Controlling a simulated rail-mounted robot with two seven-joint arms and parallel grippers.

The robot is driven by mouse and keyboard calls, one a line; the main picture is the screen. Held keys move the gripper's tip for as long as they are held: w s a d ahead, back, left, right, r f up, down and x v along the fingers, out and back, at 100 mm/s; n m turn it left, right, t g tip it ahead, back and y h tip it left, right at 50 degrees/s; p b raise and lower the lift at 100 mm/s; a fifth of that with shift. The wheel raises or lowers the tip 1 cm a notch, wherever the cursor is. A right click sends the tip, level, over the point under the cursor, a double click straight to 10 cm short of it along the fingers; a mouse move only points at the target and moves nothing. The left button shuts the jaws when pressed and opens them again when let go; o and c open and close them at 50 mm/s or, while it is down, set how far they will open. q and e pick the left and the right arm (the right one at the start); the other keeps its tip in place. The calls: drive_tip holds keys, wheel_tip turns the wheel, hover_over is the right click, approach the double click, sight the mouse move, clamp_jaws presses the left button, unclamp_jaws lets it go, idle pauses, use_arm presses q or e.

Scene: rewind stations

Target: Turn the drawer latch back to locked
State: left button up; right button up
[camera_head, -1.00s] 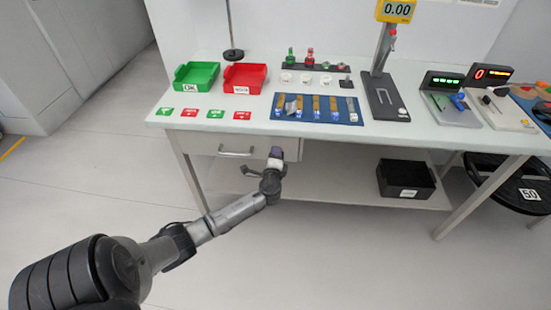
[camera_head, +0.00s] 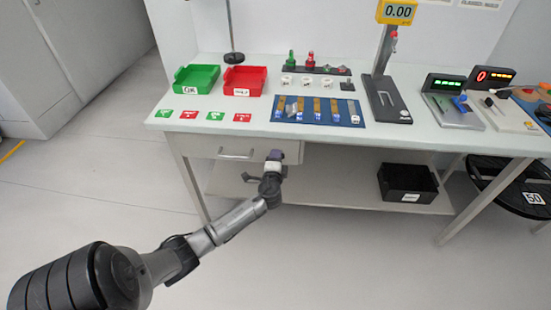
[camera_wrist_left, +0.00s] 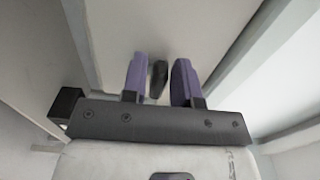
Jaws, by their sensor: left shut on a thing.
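The drawer (camera_head: 203,147) under the tabletop is closed, with a bar handle (camera_head: 236,154) on its front. My left gripper (camera_head: 275,156) is at the right part of the drawer front, below the table's front edge. It hides the latch in the head view. In the left wrist view the small dark latch (camera_wrist_left: 158,79) stands between the two purple fingers of my left gripper (camera_wrist_left: 159,80), which is shut on it. The latch looks nearly in line with the fingers. I cannot tell its locked mark. My right gripper is not in view.
On the tabletop are a green bin (camera_head: 196,79), a red bin (camera_head: 244,81), a blue mat (camera_head: 353,112) and a stand (camera_head: 385,100). A black crate (camera_head: 408,182) sits on the lower shelf (camera_head: 330,189). The floor in front is clear.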

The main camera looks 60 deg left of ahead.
use_arm(q)
drive_tip(key=o, duration=0.7)
drive_tip(key=shift+p+v, duration=1.75)
drive_tip(key=shift+v, duration=5.2)
